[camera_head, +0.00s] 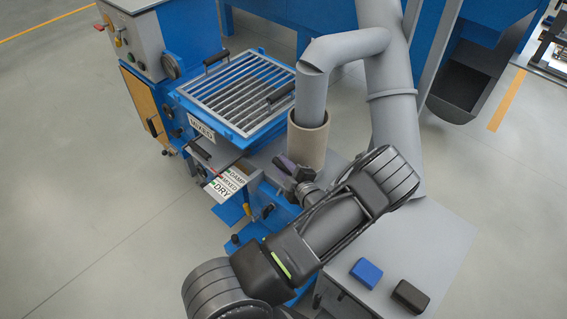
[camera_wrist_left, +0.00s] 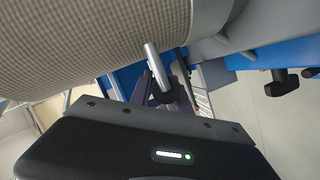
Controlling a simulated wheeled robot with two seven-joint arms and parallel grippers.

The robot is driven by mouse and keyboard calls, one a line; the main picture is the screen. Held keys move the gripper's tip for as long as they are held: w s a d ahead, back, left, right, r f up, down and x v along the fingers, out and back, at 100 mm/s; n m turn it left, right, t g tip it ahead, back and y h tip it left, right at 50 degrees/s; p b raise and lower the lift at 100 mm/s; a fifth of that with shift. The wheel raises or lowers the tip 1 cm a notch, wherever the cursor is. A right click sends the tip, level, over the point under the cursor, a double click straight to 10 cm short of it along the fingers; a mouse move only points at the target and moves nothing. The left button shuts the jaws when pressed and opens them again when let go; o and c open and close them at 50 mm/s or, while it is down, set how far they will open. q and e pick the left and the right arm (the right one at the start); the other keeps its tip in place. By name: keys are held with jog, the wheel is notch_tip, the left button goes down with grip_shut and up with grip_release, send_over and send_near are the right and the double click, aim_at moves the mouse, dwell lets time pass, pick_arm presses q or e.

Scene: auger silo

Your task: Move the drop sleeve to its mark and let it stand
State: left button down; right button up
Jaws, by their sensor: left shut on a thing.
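The drop sleeve (camera_head: 308,143) is a beige, upright tube around the lower end of the grey spout pipe (camera_head: 312,95). In the left wrist view its ribbed wall (camera_wrist_left: 110,45) fills the top, very close to the camera. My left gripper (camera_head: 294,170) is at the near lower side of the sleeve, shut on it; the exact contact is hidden. A short grey rod with a black end (camera_wrist_left: 157,65) shows between the dark fingers in the wrist view. The sleeve's bottom edge and any mark are hidden behind my left arm. My right gripper is not in view.
A blue machine with a slatted grate (camera_head: 235,88) labelled MIXED stands left of the sleeve. DAMP, MIXED and DRY label cards (camera_head: 227,183) are below it. A blue block (camera_head: 366,272) and a black block (camera_head: 410,296) lie on the grey bench (camera_head: 440,245) at right.

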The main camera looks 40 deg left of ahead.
pick_arm(q)
jog(key=shift+s+d+f, duration=0.1)
jog(key=shift+f, duration=0.15)
jog(key=c, duration=1.5)
grip_release()
jog(key=shift+f, duration=0.15)
jog(key=shift+o, duration=1.3)
jog(key=v, duration=0.7)
jog(key=shift+d+r, duration=0.2)
jog(key=shift+d, duration=0.15)
jog(key=shift+s, duration=0.15)
